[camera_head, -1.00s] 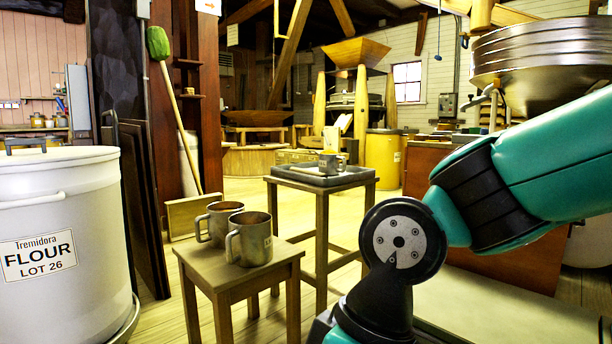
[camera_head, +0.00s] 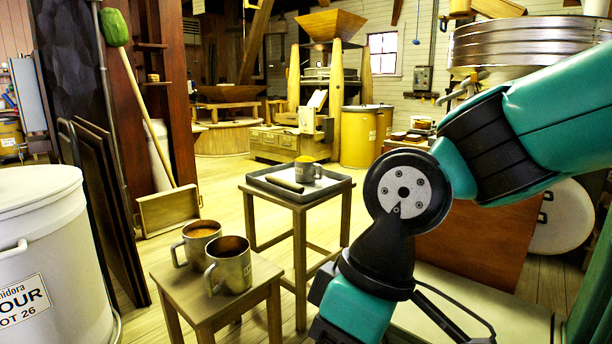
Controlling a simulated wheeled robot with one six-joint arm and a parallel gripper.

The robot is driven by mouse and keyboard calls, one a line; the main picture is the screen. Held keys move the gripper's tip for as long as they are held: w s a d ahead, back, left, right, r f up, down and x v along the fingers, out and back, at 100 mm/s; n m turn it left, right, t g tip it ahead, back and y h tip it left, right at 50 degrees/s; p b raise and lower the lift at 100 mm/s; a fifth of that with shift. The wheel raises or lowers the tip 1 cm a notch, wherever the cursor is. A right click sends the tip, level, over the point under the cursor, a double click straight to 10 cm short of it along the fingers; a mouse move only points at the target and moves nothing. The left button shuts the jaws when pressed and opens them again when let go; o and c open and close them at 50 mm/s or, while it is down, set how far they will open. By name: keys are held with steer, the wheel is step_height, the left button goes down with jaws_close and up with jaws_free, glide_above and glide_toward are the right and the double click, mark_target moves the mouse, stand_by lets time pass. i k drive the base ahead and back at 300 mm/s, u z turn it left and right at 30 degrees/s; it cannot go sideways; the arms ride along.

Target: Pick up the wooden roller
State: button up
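The wooden roller (camera_head: 284,184) appears to be the short brown cylinder lying in the grey tray (camera_head: 322,191). The tray sits on the taller wooden stool (camera_head: 299,235) near the middle of the view. A metal mug (camera_head: 306,173) with yellow contents stands in the tray just behind and right of the roller. My teal and black arm is in the foreground at right, apart from the tray. My gripper cannot be made out in this view, so its fingers are hidden or out of frame.
A low stool (camera_head: 213,292) in front holds two metal mugs (camera_head: 229,266), close together. A white flour bin (camera_head: 38,250) stands at left. A green-headed mop (camera_head: 115,27) leans behind. Yellow drums (camera_head: 358,138) stand farther back. Floor is open left of the tray stool.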

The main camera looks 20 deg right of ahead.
mark_target(284, 184)
steer(key=z, duration=0.35)
steer(key=i, duration=1.6)
steer(key=u, duration=0.5)
